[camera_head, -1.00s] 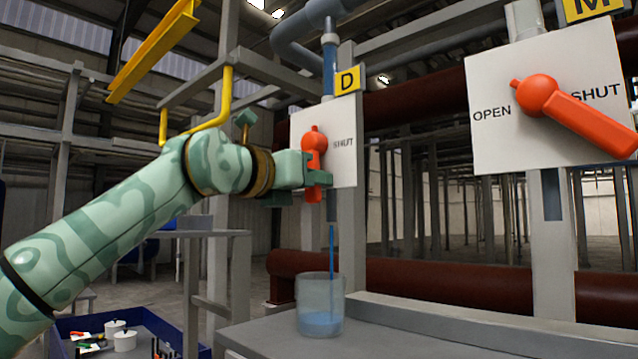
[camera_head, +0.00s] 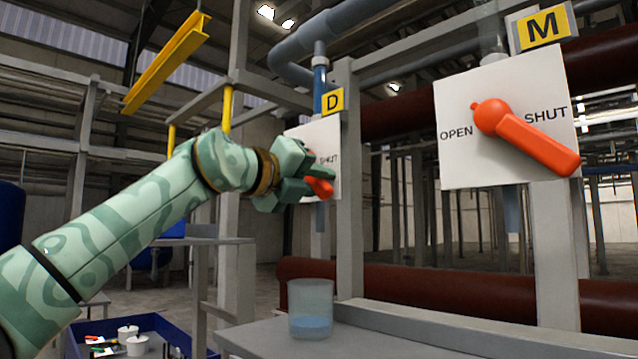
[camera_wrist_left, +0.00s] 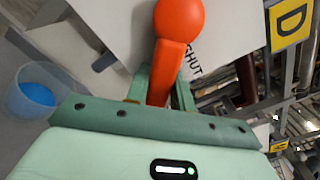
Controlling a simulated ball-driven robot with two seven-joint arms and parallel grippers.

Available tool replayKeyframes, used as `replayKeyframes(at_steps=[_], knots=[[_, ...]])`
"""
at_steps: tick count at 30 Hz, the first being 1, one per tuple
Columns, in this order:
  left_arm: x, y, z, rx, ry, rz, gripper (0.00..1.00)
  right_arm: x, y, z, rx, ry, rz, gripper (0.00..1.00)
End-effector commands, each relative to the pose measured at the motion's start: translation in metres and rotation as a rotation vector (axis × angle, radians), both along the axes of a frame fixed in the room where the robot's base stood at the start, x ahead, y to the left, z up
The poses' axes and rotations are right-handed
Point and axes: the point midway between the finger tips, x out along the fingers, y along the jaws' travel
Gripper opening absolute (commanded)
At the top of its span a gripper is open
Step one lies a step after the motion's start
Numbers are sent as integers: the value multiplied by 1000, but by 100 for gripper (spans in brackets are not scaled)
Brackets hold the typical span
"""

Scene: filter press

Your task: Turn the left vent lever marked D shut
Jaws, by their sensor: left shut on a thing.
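The orange vent lever D (camera_head: 319,187) is on a white plate (camera_head: 331,139) under a yellow D sign (camera_head: 333,101). It slants down and to the right, below the printed SHUT; my gripper hides much of it. My left gripper (camera_head: 316,180) is shut on this lever. In the left wrist view the lever (camera_wrist_left: 176,45) runs down between the two fingers (camera_wrist_left: 162,88), and its round hub is clear of them. No blue stream shows below the D pipe. My right gripper is not in view.
A clear beaker (camera_head: 310,306) with blue liquid stands on the grey bench (camera_head: 270,342) below the plate. Another orange lever (camera_head: 525,137), under an M sign (camera_head: 543,27), is to the right. A blue crate (camera_head: 185,335) with small items is at lower left.

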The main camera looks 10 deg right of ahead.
Motion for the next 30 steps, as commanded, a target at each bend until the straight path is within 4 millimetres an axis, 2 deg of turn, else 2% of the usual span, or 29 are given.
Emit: replayKeyframes(at_steps=[16, 17, 18, 19, 27, 30], knots=[[0, 1, 4, -20, 17, 0, 0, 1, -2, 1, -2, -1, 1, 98], [0, 1, 4, -20, 17, 0, 29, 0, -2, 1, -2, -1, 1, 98], [0, 1, 3, -19, 17, 1, 40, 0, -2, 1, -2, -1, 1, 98], [0, 1, 3, -19, 17, 0, 45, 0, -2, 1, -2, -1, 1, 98], [0, 1, 2, -16, 17, 1, 45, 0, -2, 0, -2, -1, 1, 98], [-2, 7, 0, -16, 15, 2, 45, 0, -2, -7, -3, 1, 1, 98]])
